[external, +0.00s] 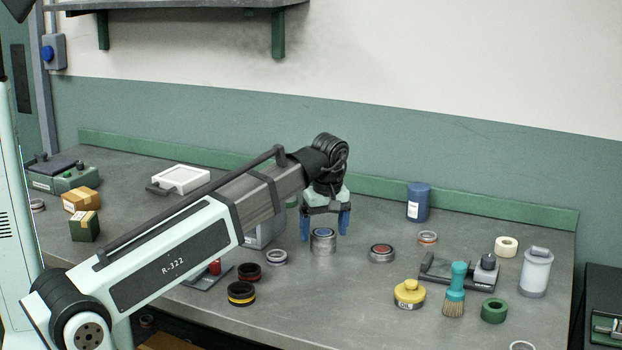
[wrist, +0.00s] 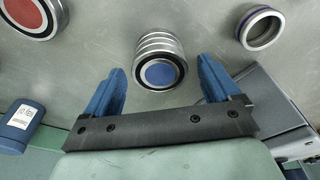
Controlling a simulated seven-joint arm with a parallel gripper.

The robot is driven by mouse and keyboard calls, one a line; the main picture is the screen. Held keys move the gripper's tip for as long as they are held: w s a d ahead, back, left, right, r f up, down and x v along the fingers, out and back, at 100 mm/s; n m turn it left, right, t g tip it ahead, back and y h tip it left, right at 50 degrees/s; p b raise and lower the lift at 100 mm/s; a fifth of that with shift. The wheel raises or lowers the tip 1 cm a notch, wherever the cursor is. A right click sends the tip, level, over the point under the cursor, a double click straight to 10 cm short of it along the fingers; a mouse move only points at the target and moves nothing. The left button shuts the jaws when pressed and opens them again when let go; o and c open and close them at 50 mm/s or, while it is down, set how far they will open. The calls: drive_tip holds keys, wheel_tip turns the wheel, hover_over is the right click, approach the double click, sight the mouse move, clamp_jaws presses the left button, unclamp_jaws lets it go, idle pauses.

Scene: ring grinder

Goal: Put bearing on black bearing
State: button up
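A stack of silver rings with a blue centre on top (external: 323,242) stands on the bench; it also shows in the wrist view (wrist: 160,62). My gripper (external: 324,231) is open, pointing down over it. In the wrist view its blue fingertips (wrist: 162,80) are on either side of the stack with gaps, not touching it. To the left lie a black ring with a dark red band (external: 249,272) and a black ring with a yellow band (external: 241,294). A silver ring with a purple inner band (external: 276,258) lies near them, also in the wrist view (wrist: 260,28).
A silver bearing with a red centre (external: 381,254) lies right of the stack. Further right are a yellow oil can (external: 409,293), a brush (external: 455,290), a green roll (external: 494,311) and a blue canister (external: 418,202). Grey equipment (external: 262,234) stands behind the purple-banded ring, partly hidden by my arm.

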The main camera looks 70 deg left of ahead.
sight(326, 236)
wheel_tip(326, 236, up, 12)
drive_tip(key=d, duration=0.1)
drive_tip(key=shift+d, duration=0.4)
idle(0.5)
